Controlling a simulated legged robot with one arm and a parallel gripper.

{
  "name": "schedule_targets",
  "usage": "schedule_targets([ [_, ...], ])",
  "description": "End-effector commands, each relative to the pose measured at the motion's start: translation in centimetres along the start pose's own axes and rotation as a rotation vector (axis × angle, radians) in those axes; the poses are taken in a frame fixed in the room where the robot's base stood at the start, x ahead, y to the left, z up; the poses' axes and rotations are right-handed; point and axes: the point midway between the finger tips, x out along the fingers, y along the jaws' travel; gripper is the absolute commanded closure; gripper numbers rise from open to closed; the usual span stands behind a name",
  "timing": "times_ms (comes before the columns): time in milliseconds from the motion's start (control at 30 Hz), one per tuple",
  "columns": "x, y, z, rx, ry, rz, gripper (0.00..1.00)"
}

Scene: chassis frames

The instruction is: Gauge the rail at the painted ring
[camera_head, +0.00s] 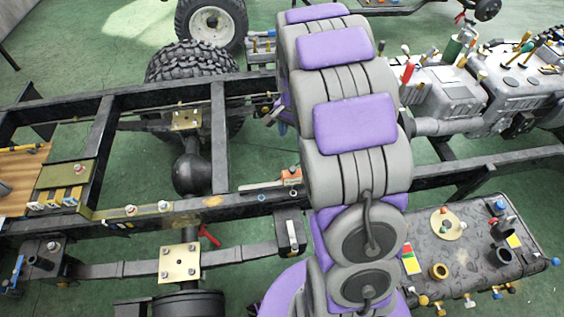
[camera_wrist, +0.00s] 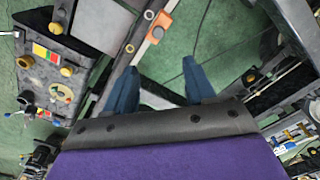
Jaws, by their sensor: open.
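The near dark chassis rail (camera_head: 240,208) runs left to right across the head view, partly hidden behind my arm. An orange and grey tool (camera_head: 291,178), which looks like a gauge, lies along the top of this rail. Its orange part also shows in the wrist view (camera_wrist: 159,27), beyond my fingertips. A tan mark (camera_head: 212,201) is on the rail to the left of the tool; I cannot tell whether it is the painted ring. My gripper (camera_wrist: 158,70) is open and empty, its two blue fingers apart, with the tool beyond them and not between them.
A grey tray (camera_head: 470,272) with knobs and small parts stands at the lower right. A large engine (camera_head: 450,90) is at the upper right. A tyre (camera_head: 190,62) stands behind the frame. Crossbeams span the rails, with open gaps down to the green floor (camera_head: 265,60).

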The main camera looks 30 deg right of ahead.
Motion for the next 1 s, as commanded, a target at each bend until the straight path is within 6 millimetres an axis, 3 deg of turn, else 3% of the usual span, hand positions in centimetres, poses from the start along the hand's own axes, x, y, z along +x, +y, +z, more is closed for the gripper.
schedule_targets([
  [167,2.1,0.1,-0.2,0.000,-0.004,0.001,0.45],
  [800,14.5,0.0,0.1,-0.002,-0.003,0.003,0.45],
  [1000,16.6,0.0,0.0,-0.001,-0.003,0.001,0.45],
])
